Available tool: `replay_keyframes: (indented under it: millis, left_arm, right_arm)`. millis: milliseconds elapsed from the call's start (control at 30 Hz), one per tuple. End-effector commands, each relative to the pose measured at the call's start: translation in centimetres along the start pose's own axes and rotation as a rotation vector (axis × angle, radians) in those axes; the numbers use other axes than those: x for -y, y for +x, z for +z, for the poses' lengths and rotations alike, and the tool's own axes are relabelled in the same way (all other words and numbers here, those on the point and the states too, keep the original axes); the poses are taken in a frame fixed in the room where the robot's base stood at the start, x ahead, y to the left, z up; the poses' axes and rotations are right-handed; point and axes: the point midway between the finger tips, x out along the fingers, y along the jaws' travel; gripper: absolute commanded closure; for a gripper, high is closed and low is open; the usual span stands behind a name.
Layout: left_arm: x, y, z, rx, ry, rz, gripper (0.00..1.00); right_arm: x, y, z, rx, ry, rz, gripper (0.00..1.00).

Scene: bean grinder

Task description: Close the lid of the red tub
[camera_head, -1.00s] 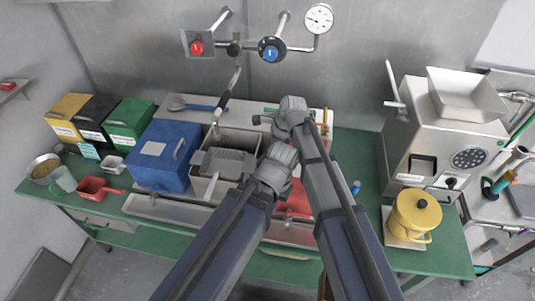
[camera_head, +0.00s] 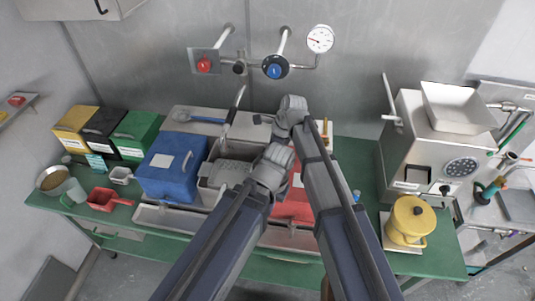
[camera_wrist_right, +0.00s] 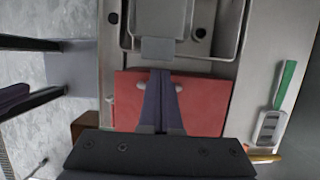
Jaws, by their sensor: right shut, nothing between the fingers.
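The red tub (camera_head: 288,211) stands on the bench right of the steel bin, largely hidden behind my arms in the head view. Its red top shows a white label and appears to lie flat; I cannot tell if it is fully shut. In the right wrist view a broad red face (camera_wrist_right: 207,105) lies behind the fingers. My right gripper (camera_wrist_right: 161,73) is shut and empty in front of that face; contact is unclear. My right gripper is hidden by its arm in the head view. My left arm reaches over the bins, and its fingers are hidden.
A blue tub (camera_head: 168,170) stands left of the steel bin (camera_head: 215,150). Green, black and yellow tubs stand farther left. A yellow pot (camera_head: 408,222) and the grinder (camera_head: 430,140) are at the right. Pipes and a gauge (camera_head: 320,39) are on the wall behind.

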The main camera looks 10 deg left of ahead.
Motion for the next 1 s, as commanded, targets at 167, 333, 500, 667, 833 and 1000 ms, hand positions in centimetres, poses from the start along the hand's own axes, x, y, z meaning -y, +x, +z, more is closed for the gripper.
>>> replay_keyframes:
  millis: [167,333,500,667,833,1000]
  left_arm:
    - [0.3,-3.5,0.2,0.001,0.003,0.0,1.0]
    - [0.5,-5.9,0.4,0.002,0.005,0.0,1.0]
    - [0.6,-7.0,0.5,0.003,0.005,0.0,1.0]
    - [0.6,-7.1,0.5,0.003,0.005,0.0,1.0]
    - [0.6,-7.0,0.5,0.003,0.006,0.0,1.0]
    - [0.6,-7.0,0.5,0.003,0.005,0.0,1.0]
  right_arm:
    - [0.0,-3.2,1.7,0.0,-0.001,0.0,1.0]
    - [0.0,-5.2,2.9,0.0,0.0,0.0,1.0]
    - [0.0,-6.3,3.6,0.0,0.001,0.0,1.0]
    - [0.0,-6.3,3.6,0.0,0.001,0.0,1.0]
    - [0.0,-6.2,3.6,0.0,0.001,0.0,1.0]
    - [-0.6,-6.7,1.8,-0.016,-0.079,-0.009,1.0]
